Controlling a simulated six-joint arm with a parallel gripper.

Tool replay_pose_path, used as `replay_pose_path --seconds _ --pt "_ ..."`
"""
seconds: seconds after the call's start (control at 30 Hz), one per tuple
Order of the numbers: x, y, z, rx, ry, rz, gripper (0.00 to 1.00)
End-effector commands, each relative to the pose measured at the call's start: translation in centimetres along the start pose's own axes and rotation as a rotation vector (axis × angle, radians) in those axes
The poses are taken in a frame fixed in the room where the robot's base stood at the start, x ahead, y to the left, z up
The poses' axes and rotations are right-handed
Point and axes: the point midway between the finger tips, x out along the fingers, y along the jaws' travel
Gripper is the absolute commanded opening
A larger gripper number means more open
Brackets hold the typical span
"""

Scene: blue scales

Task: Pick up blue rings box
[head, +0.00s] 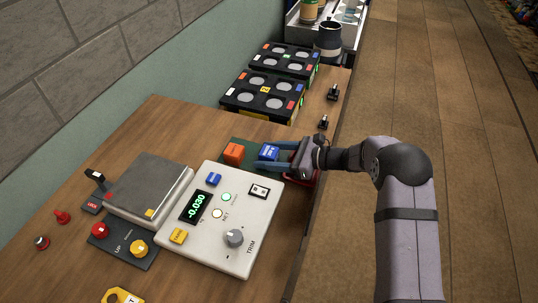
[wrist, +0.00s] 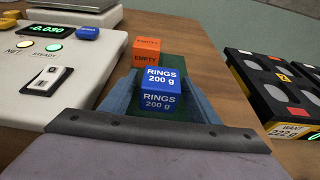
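The blue rings box (head: 269,152) stands on a dark green mat beside the scale's control panel. In the wrist view the blue box (wrist: 160,88) reads "RINGS 200 g" on its top and front. My gripper (head: 268,157) reaches in from the right at the box's height. In the wrist view its two blue fingers (wrist: 160,92) lie one on each side of the box, spread apart, with a narrow gap showing at the sides. Whether the fingers touch the box is hard to tell.
An orange box marked "EMPTY" (head: 234,153) stands just beyond the blue box. The white control panel (head: 262,225) reads -0.030, with a scale plate (head: 146,182) behind it. Black trays with round wells (head: 262,96) stand farther back. The table's right edge runs under my gripper.

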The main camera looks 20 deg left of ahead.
Motion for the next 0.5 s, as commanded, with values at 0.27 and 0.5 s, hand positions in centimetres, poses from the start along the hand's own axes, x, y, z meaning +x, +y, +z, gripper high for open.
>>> replay_pose_path --seconds 0.27,0.5 --pt "-0.05 -0.03 0.08 -0.001 -0.001 0.000 0.13" --pt "-0.14 -0.05 0.37 -0.002 -0.001 -0.001 0.13"
